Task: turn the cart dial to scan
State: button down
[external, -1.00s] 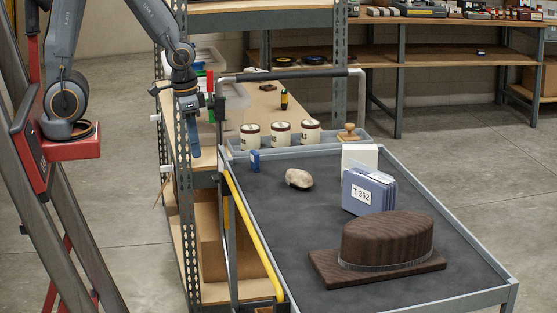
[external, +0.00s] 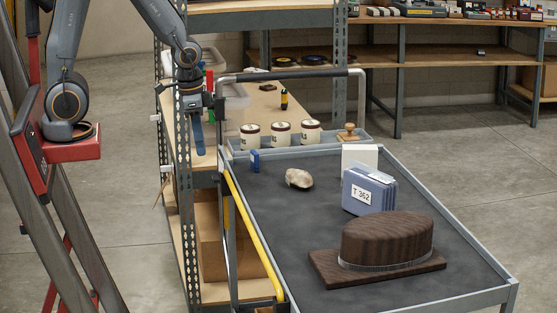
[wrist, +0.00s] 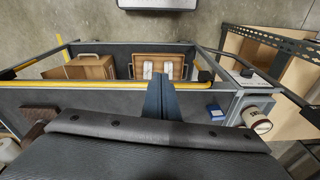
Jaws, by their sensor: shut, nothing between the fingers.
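The cart (external: 300,220) has a dark grey top, a pale metal rim and a yellow rail along its left side. My gripper (external: 198,148) points down beside the cart's left rear corner, in front of the shelf upright. In the wrist view my gripper (wrist: 161,82) has its blue fingers together, with nothing between them, near the yellow rail (wrist: 90,84). A small dark knob (wrist: 247,73) shows on a grey panel at the cart's end; I cannot tell whether it is the dial. No scan mark can be read.
On the cart are a brown wooden block (external: 387,240), blue cases (external: 367,192), a pale stone (external: 299,178) and a small blue box (external: 254,160). Three jars (external: 281,133) stand in the rear tray. A cart handle (external: 290,74) and shelf posts (external: 187,220) are close to my arm.

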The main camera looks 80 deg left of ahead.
jog(key=w+a+f+m+b, duration=0.1)
jog(key=w+a+m, duration=0.3)
jog(key=a, duration=0.3)
jog(key=w+a+f+m+b, duration=0.2)
jog(key=w+a+m, duration=0.1)
jog(key=a, duration=0.3)
jog(key=m+g+b, duration=0.1)
jog(key=m+b, duration=0.1)
jog(key=m, duration=0.7)
send_over(216, 178)
notch_tip(216, 178, down, 4)
jog(key=shift+m, duration=0.3)
jog(key=f+p, duration=0.1)
jog(key=f, duration=0.8)
jog(key=f+p, duration=0.1)
jog(key=f, duration=0.3)
jog(key=shift+s+d+f+p, duration=0.2)
jog(key=shift+d+f+p, duration=0.05)
jog(key=shift+p, duration=0.05)
jog(key=shift+d+f+p, duration=0.2)
jog(key=shift+d+p, duration=0.3)
jog(key=shift+d, duration=0.05)
jog(key=shift+d+f+p, duration=0.5)
jog(key=shift+d+f, duration=0.3)
jog(key=shift+f, duration=0.1)
jog(key=shift+a, duration=0.15)
